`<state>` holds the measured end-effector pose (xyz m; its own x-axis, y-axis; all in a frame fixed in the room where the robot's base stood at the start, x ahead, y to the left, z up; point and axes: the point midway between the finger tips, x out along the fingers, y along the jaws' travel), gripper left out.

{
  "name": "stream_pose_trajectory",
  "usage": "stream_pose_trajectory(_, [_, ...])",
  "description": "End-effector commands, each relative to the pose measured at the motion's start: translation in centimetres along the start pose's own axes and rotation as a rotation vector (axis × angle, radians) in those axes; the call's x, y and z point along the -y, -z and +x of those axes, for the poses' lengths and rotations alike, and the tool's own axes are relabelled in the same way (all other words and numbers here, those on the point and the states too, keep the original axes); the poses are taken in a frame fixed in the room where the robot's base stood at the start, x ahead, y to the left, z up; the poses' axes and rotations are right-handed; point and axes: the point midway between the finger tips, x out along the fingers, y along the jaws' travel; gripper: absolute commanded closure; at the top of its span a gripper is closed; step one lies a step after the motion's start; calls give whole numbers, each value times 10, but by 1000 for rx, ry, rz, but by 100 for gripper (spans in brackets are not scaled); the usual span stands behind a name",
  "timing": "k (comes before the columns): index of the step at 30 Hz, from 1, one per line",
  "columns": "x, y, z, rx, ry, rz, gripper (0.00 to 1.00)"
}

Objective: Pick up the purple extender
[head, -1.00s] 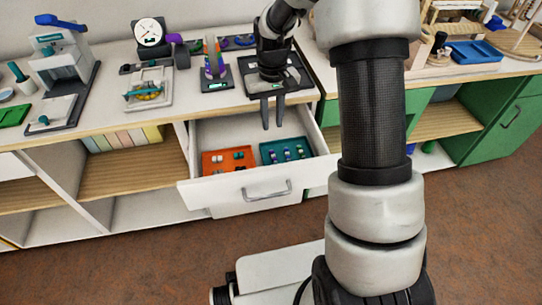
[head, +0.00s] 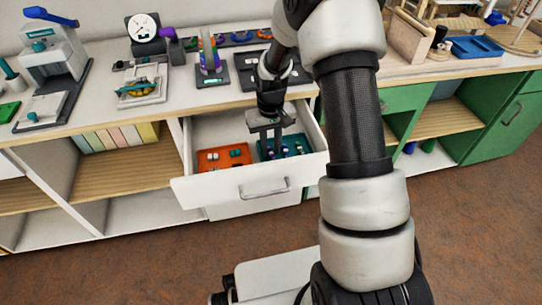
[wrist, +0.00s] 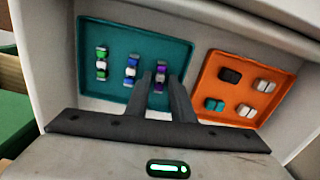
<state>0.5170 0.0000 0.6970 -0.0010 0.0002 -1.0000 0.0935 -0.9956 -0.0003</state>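The purple extender (wrist: 160,76) is a small part with purple ends and a light middle, lying in the teal tray (wrist: 180,48) in the open drawer. My gripper (wrist: 161,82) is open; in the wrist view its fingertips frame the purple extender, one to each side. In the head view my gripper (head: 271,150) reaches down into the drawer over the teal tray (head: 299,144). I cannot tell whether the fingers touch the extender, and in the head view my gripper hides that part of the tray.
A blue part (wrist: 132,71) and a green part (wrist: 101,63) lie beside it in the same tray. An orange tray (wrist: 236,58) holds several dark, white and teal parts. The drawer front (head: 249,183) and walls enclose both trays. The countertop above carries several devices.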

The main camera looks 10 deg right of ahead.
Motion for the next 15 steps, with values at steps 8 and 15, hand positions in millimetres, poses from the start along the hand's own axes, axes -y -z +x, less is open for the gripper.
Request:
stream_pose_trajectory(8, [0,0,0,-1,0,0,93])
stream_pose_trajectory(15, [0,0,-1,-1,0,0,100])
